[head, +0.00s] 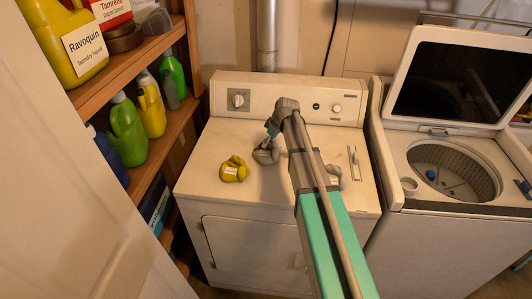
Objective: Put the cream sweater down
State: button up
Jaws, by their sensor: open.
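My gripper (270,133) points down over the middle of the dryer top and is open. A small greyish bundle (265,156) lies on the dryer top right below it, touching or nearly touching the fingers; I cannot tell which. A pale bundle (337,177) lies further right, partly hidden behind my arm. I cannot tell for sure which of these two is the cream sweater.
The white dryer (216,191) has a raised control panel at its back. An open top-loading washer (408,160) stands right, its lid up. A wooden shelf (133,62) with several bottles stands left. Two thin light strips (353,162) lie on the dryer's right side. The dryer's front left corner is bare.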

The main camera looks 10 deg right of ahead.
aim_at(271, 155)
dwell(0.3)
grip_shut()
jog(key=shift+r, duration=0.15)
dwell(0.4)
notch_tip(271, 155, up, 2)
jog(key=p, duration=0.2)
jog(key=shift+r+p, duration=0.25)
jog(key=shift+p, duration=0.1)
jog(key=s+r+p, duration=1)
jog(key=s, duration=0.4)
jog(key=shift+r, duration=0.15)
